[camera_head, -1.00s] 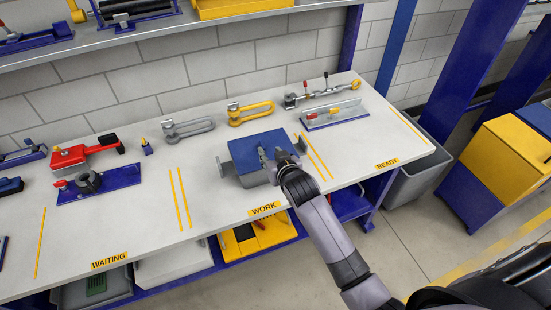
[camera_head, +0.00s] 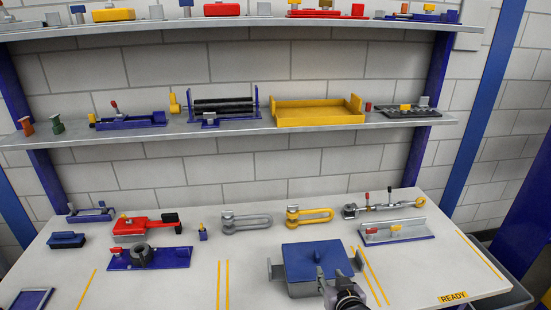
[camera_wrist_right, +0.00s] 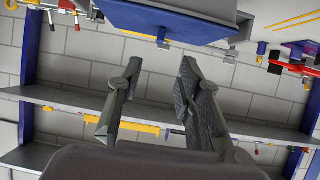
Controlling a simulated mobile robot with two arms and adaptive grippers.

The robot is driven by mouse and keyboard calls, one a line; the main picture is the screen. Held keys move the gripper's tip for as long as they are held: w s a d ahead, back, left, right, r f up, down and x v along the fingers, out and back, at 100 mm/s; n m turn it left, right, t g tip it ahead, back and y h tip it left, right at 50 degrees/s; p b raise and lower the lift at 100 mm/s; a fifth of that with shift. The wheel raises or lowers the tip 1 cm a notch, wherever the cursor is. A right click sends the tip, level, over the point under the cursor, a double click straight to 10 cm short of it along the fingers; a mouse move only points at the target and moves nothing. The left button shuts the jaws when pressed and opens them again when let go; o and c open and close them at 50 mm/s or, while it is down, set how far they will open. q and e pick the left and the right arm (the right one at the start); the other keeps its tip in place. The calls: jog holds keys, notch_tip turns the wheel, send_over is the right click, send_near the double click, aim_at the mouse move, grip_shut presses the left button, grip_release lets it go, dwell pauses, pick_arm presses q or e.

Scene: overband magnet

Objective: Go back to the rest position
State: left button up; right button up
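My right gripper (camera_head: 340,274) is at the front right of the grey box with a blue top (camera_head: 303,264) in the work area of the bench (camera_head: 130,290). In the right wrist view its two fingers (camera_wrist_right: 160,72) stand apart with nothing between them. The box (camera_wrist_right: 165,18) shows there beyond the fingertips, apart from them. In the head view the gripper overlaps the box's front edge, and whether it touches cannot be told from that view. My left gripper is not in view.
Behind the box lie a grey shackle (camera_head: 246,219) and a yellow shackle (camera_head: 310,215). A metal fixture on a blue base (camera_head: 396,234) stands to the right. A red tool (camera_head: 140,228) is at left. Two loaded shelves (camera_head: 230,126) hang above the bench.

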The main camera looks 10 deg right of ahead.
jog(key=s+f+n+g, duration=0.15)
jog(key=s+g, duration=0.35)
jog(key=s, duration=1.1)
jog(key=s+f+n+g, duration=0.1)
jog(key=s+f+g, duration=0.25)
jog(key=s, duration=1.15)
notch_tip(320, 180, down, 27)
jog(key=g+b, duration=0.2)
jog(key=s+d+f+b, duration=0.1)
jog(key=s+f, duration=0.8)
jog(key=s+d+f+g, duration=0.1)
jog(key=s+d+f, duration=0.1)
jog(key=s+f, duration=0.7)
jog(key=shift+d+f+b, duration=0.3)
jog(key=shift+f+b, duration=0.05)
jog(key=shift+f, duration=0.15)
jog(key=shift+c, duration=0.5)
